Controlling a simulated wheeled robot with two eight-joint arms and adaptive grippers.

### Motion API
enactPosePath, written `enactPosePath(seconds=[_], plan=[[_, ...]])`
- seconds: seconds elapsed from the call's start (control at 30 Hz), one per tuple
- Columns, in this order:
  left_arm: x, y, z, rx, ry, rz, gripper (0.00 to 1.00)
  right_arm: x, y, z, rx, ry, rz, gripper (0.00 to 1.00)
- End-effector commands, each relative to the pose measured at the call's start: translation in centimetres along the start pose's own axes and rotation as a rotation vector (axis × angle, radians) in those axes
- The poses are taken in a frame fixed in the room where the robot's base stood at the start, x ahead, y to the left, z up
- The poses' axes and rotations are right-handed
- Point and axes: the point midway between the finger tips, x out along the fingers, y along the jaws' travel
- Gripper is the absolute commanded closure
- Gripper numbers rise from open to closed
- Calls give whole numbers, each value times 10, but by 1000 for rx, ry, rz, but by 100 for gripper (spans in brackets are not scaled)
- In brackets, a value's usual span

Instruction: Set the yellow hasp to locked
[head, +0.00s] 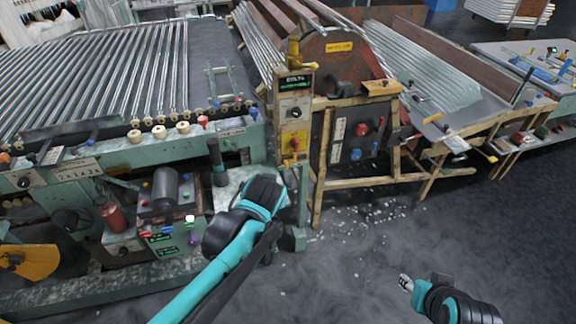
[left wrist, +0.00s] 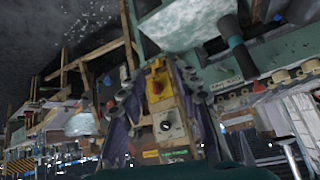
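The yellow hasp (head: 294,144), with a red part at its middle, is on the front of a narrow upright control box (head: 295,105) between the machines. In the left wrist view the yellow hasp (left wrist: 157,80) shows between my fingers, above a black round knob on a pale plate. My left gripper (head: 266,188) is in front of and below the hasp in the head view, its fingertips hard to make out. In the left wrist view its two fingers (left wrist: 152,85) are spread and nothing is held. My right gripper (head: 405,283) is low at right, away from the hasp; its opening is unclear.
A green roller machine (head: 245,143) with glass tubes stands at left. A wood-framed machine (head: 322,165) with a dark panel of red and blue knobs stands just right of the box. Open floor (head: 370,230) with scattered shards lies in front.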

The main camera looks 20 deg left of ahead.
Motion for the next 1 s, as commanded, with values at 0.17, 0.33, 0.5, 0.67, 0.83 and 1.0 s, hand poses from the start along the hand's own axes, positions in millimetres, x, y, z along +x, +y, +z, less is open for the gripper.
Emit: enactPosePath(seconds=[0.17, 0.33, 0.5, 0.67, 0.83, 1.0], plan=[[58, 7, -52, -62, 70, -87, 67, -4, 0, -3, 0, 0, 0, 60], [120, 18, -85, -124, 153, -154, 67, -7, 0, -5, 0, 0, 0, 60], [186, 32, -101, -181, 249, -206, 67, -10, 0, -7, 0, 0, 0, 60], [243, 45, -98, -230, 342, -238, 67, -13, 0, -9, 0, 0, 0, 60], [283, 55, -87, -265, 416, -250, 67, -15, 0, -10, 0, 0, 0, 60], [299, 58, -80, -281, 446, -253, 67, -14, 0, -10, 0, 0, 0, 60]])
